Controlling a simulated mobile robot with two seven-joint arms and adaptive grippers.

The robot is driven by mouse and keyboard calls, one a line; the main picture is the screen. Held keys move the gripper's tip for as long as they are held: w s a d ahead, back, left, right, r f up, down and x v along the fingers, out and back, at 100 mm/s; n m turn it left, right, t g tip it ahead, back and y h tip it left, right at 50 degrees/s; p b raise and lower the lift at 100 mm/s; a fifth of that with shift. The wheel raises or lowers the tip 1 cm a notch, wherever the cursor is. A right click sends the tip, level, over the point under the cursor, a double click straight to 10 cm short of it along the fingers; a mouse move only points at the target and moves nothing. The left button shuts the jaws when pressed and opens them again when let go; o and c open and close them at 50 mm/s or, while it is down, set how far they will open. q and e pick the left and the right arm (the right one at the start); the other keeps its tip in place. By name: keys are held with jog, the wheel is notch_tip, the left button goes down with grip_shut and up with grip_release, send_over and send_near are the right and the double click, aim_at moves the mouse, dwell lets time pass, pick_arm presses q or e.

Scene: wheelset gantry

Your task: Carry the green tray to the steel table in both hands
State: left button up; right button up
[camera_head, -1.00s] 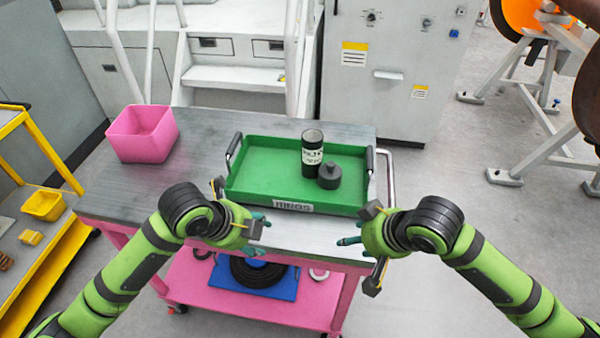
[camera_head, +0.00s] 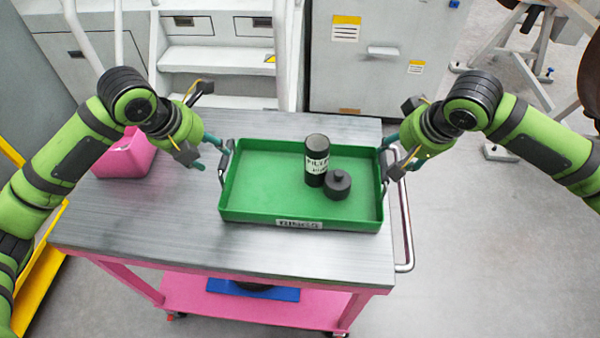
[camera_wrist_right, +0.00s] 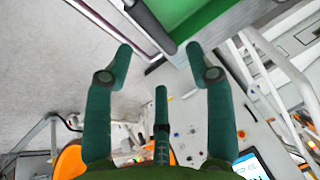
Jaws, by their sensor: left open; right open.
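The green tray (camera_head: 265,205) lies on the grey top of a pink cart, with a label on its front wall. It holds a black labelled cylinder (camera_head: 316,160) and a short dark knobbed piece (camera_head: 338,186). My left gripper (camera_head: 222,155) is open beside the tray's left handle (camera_head: 225,160). My right gripper (camera_head: 388,165) is open beside the right handle (camera_head: 385,168). In the right wrist view, my open right fingers (camera_wrist_right: 158,62) point toward the dark handle (camera_wrist_right: 148,22) and the green tray wall (camera_wrist_right: 205,20). I cannot tell whether either gripper touches its handle.
The cart's bare top (camera_head: 130,225) is free in front and left of the tray. A pink bin (camera_head: 125,160) stands at the back left, partly behind my left arm. A cart rail (camera_head: 407,225) runs along the right side. White machinery and a cabinet stand behind.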

aim_at(222, 160)
pick_arm(q)
jog(key=x, duration=0.7)
jog(key=shift+f, duration=0.15)
pick_arm(e)
jog(key=x, duration=0.7)
jog(key=shift+f, duration=0.1)
pick_arm(q)
jog(key=shift+s, duration=0.1)
grip_shut()
pick_arm(e)
jog(key=shift+d, duration=0.1)
grip_shut()
